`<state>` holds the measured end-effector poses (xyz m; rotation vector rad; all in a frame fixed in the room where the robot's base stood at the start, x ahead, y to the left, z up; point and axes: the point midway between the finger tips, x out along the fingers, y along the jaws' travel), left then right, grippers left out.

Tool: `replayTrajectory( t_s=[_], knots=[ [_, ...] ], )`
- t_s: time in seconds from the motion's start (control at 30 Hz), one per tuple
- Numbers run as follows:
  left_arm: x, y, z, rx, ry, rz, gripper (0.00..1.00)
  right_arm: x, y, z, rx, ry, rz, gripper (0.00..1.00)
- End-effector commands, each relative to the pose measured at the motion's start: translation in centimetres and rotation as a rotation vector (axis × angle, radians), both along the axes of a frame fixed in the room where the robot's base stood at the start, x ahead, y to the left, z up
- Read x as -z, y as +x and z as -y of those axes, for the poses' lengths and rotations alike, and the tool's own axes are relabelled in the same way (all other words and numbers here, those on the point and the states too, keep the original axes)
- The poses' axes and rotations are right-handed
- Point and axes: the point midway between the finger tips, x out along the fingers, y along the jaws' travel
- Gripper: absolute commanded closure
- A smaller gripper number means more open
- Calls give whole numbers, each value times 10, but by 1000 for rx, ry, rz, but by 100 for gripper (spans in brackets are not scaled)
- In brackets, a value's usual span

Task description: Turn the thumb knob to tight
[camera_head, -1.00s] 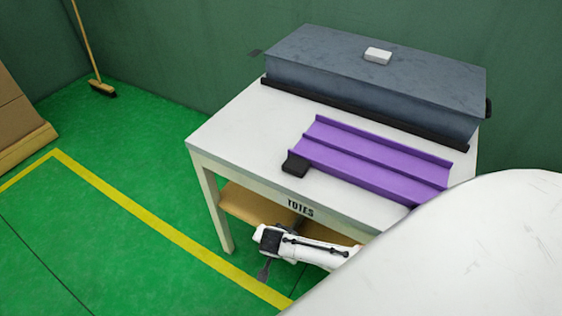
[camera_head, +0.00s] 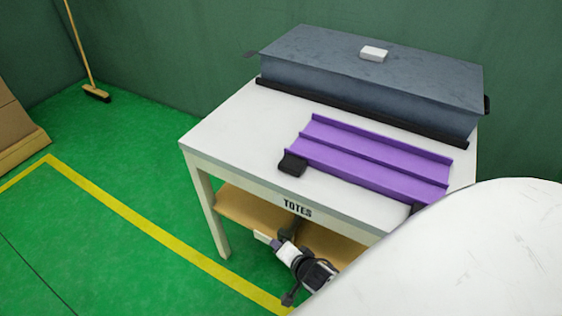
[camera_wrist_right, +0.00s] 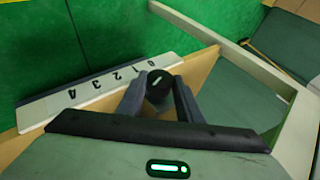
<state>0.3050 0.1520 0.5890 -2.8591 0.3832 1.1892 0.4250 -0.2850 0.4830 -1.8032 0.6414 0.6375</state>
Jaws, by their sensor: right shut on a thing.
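The thumb knob (camera_wrist_right: 160,88) is a dark round knob with a short white mark on its face. In the right wrist view it stands between the two fingers of my right gripper (camera_wrist_right: 159,98), which is shut on it. A white plate (camera_wrist_right: 95,96) numbered 0 to 4 lies to its left. The white mark sits slanted; which number it points to I cannot tell. In the head view my right wrist (camera_head: 305,267) is low at the table's front, by the shelf, and the knob cannot be made out. My left gripper is not in view.
The white table (camera_head: 235,137) labelled TOTES carries a purple ribbed tray (camera_head: 375,160), a small black block (camera_head: 292,164) and a large grey box (camera_head: 372,75). A wooden shelf (camera_head: 245,208) is beneath. Green floor is free on the left; a broom (camera_head: 97,92) leans at the back.

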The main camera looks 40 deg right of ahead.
Motion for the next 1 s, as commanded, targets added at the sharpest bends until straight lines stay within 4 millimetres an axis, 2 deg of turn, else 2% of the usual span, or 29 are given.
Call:
replayTrajectory(
  t_s=[0.6,0.63,0.7,1.0],
  knots=[
    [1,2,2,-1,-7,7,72,1,-1,-2,-3,21,42,90],
    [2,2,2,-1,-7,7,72,1,-1,-2,-3,21,42,63],
    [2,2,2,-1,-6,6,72,1,-1,-2,-3,21,42,51],
    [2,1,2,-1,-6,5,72,0,-1,-1,-2,20,41,49]
  ],
)
